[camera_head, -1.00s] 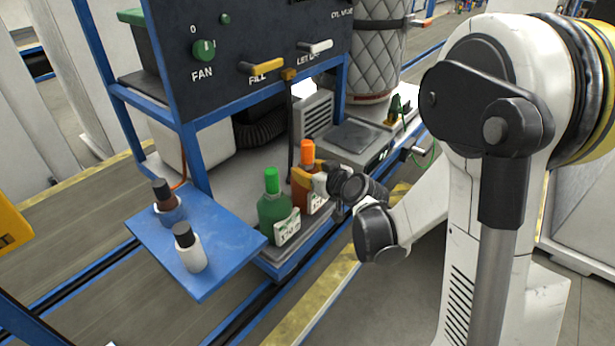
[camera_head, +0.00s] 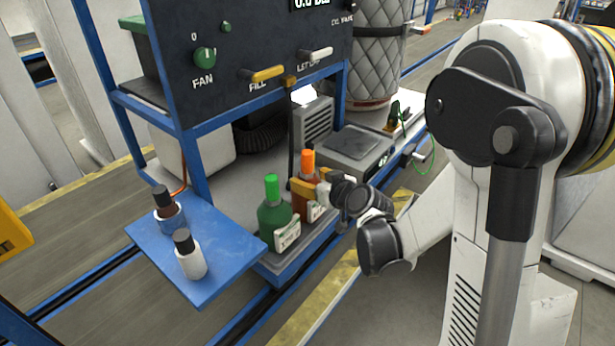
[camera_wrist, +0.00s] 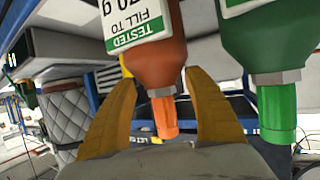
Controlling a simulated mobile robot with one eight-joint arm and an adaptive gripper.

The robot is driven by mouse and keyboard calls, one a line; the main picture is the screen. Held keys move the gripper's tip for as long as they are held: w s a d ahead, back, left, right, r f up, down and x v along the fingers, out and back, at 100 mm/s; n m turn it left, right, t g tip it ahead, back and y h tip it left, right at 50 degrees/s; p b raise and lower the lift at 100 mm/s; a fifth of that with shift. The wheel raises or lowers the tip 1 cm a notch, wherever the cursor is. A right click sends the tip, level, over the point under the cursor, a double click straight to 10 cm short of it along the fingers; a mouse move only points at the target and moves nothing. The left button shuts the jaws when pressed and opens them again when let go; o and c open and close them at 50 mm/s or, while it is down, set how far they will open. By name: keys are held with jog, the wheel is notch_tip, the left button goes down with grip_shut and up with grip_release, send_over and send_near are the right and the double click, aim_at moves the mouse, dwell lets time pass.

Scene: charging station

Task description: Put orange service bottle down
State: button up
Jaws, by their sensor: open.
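The orange service bottle (camera_head: 307,186) stands upright on the grey lower deck of the station, beside the green bottle (camera_head: 273,212). It is brown-orange with an orange cap and a white label. My gripper (camera_head: 310,186) is at its upper part, coming from the right. In the wrist view the orange bottle (camera_wrist: 157,70) appears upside down, with its neck between the two yellow fingers of my gripper (camera_wrist: 160,108). The fingers are apart, with a gap on each side of the neck. The bottle's base is partly hidden in the head view.
The green bottle (camera_wrist: 272,50) is close beside the orange one. A blue shelf (camera_head: 215,262) at the front left carries two small bottles. A flat scale-like unit (camera_head: 352,146) lies behind my gripper. The control panel (camera_head: 250,45) with levers overhangs the deck.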

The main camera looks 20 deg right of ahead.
jog(key=s+r+m+g+h+p, duration=0.1)
jog(key=s+r+g, duration=0.2)
jog(key=s, duration=1.1)
jog(key=s+r+m+g+h+p, duration=0.1)
jog(key=s+r, duration=0.5)
jog(key=s, duration=0.8)
jog(key=shift+m+g+h+p, duration=0.35)
jog(key=shift+g+h, duration=0.25)
jog(key=shift+g, duration=0.4)
